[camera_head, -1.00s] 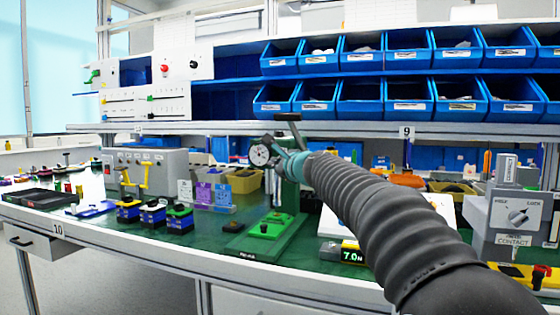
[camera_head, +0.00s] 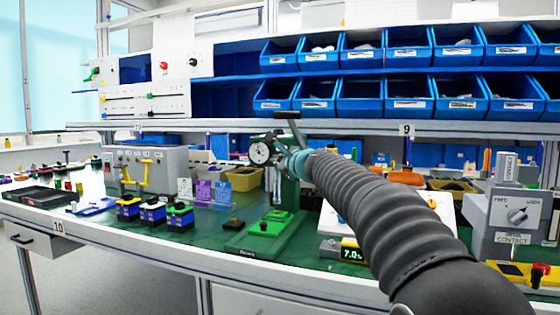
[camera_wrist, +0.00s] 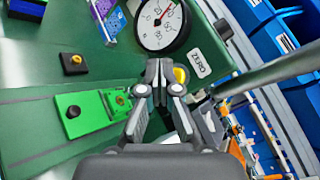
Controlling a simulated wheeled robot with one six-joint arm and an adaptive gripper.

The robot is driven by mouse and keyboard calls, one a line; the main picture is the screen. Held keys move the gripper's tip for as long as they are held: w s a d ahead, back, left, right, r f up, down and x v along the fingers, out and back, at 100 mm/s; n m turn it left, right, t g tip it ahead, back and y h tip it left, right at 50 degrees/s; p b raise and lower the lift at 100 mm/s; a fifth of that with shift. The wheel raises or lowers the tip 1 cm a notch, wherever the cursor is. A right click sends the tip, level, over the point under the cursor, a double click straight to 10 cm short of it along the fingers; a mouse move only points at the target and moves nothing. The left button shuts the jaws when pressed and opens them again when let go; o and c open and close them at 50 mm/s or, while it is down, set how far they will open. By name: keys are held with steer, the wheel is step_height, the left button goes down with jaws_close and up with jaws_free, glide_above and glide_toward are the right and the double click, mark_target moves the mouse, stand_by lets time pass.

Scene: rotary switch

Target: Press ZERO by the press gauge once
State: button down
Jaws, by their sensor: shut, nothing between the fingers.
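The press gauge (camera_wrist: 160,22) is a round white dial with a red needle at the top of the wrist view. It also shows on the green press in the head view (camera_head: 260,152). A white ZERO label (camera_wrist: 199,63) is at the lower right of the dial. A yellow round button (camera_wrist: 180,75) lies between the label and my fingers, partly hidden by them. My gripper (camera_wrist: 160,66) is shut and empty, its tips just below the dial and beside the button. I cannot tell whether they touch it. In the head view my arm hides most of the gripper.
The green press base (camera_head: 265,236) is below, with a black knob on a green block (camera_wrist: 73,111). A black button box (camera_wrist: 73,64) stands to the left. The press lever (camera_head: 287,117) rises above my gripper. Blue bins (camera_head: 407,98) are behind.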

steer(key=shift+w, duration=0.1)
stand_by(0.7)
steer(key=shift+w+d, duration=0.15)
steer(key=shift+w, duration=0.1)
steer(key=shift+w+d, duration=0.15)
steer(key=shift+w, duration=0.3)
stand_by(0.9)
steer(key=shift+s, duration=0.1)
steer(key=shift+s+a, duration=0.25)
steer(key=shift+s, duration=0.45)
steer(key=s, duration=0.1)
steer(key=s+a, duration=0.1)
steer(key=s, duration=0.1)
steer(key=s+b, duration=0.1)
steer(key=s, duration=0.1)
steer(key=shift+a, duration=0.3)
steer(key=shift+w, duration=0.1)
stand_by(0.8)
